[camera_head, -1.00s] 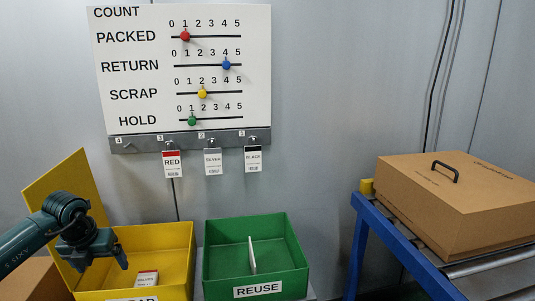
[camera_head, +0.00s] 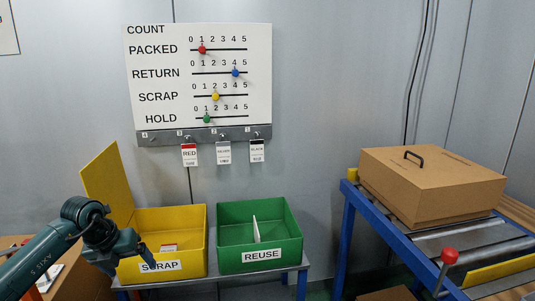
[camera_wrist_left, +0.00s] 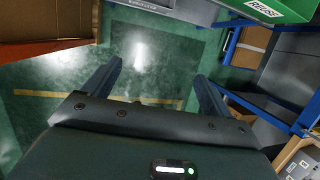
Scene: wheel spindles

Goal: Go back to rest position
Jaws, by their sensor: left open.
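My left gripper (camera_head: 125,258) is in front of the yellow SCRAP bin (camera_head: 190,218) at the lower left of the head view. In the left wrist view its two fingers (camera_wrist_left: 155,82) stand wide apart with nothing between them, over green floor. A small red and white labelled item (camera_head: 168,248) lies in the SCRAP bin. My right gripper is not in view.
The green REUSE bin (camera_head: 290,240) stands beside the yellow bin. A count board (camera_head: 260,80) hangs above with tags on hooks. A cardboard box (camera_head: 430,195) sits on a blue-framed roller conveyor (camera_head: 348,225) at right. Bare green floor (camera_wrist_left: 60,120) lies below the gripper.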

